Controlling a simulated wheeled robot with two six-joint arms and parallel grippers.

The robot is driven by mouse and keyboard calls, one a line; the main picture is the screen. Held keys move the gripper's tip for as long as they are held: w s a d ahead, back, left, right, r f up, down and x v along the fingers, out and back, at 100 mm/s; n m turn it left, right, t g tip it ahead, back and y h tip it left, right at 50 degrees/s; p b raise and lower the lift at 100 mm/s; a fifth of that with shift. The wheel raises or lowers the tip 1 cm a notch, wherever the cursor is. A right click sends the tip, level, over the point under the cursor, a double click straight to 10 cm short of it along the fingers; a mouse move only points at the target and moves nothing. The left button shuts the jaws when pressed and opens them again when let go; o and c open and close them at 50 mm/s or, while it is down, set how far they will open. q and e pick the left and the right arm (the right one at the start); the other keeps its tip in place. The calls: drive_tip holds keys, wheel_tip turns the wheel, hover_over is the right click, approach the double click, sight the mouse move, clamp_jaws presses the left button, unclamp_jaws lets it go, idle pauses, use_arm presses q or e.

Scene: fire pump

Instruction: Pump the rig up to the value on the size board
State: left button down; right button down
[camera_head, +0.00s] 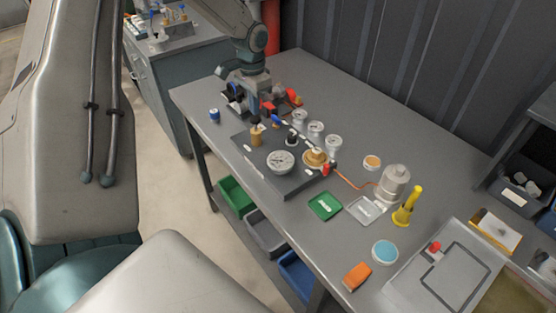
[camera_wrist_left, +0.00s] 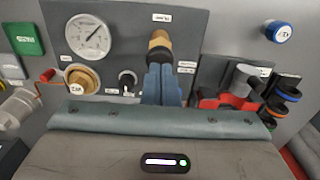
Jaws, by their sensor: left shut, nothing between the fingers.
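The pump rig is a dark plate (camera_head: 262,165) on the grey bench. It carries a round white dial gauge (camera_head: 281,161), a brass knob (camera_head: 315,157), a small black valve (camera_head: 292,138) and an upright brass fitting (camera_head: 257,136). The gauge also shows in the left wrist view (camera_wrist_left: 88,36); its reading is too small to tell. My left gripper (camera_head: 276,120) is at the rig's far side. In the left wrist view its blue fingers (camera_wrist_left: 161,68) are shut and empty, just below the brass fitting (camera_wrist_left: 158,42) in the picture. I cannot tell which board gives the size.
A green card (camera_head: 325,206), a grey card (camera_head: 364,209), a metal canister (camera_head: 395,180) and a yellow cone (camera_head: 407,208) stand right of the rig. A red clamp-like part (camera_wrist_left: 222,101) lies beside my left fingers. A blue-capped item (camera_head: 214,114) stands at the bench's left edge.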

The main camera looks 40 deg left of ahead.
sight(255, 118)
use_arm(q)
drive_tip(key=shift+f, duration=0.1)
idle(0.3)
drive_tip(key=shift+f+b, duration=1)
drive_tip(key=shift+s+f+b, duration=0.1)
drive_tip(key=shift+f+b, duration=0.85)
drive_tip(key=shift+f, duration=0.05)
drive_tip(key=shift+r+p, duration=0.3)
drive_tip(key=shift+r, duration=0.1)
drive_tip(key=shift+r+p, duration=0.55)
drive_tip(key=shift+r, duration=0.7)
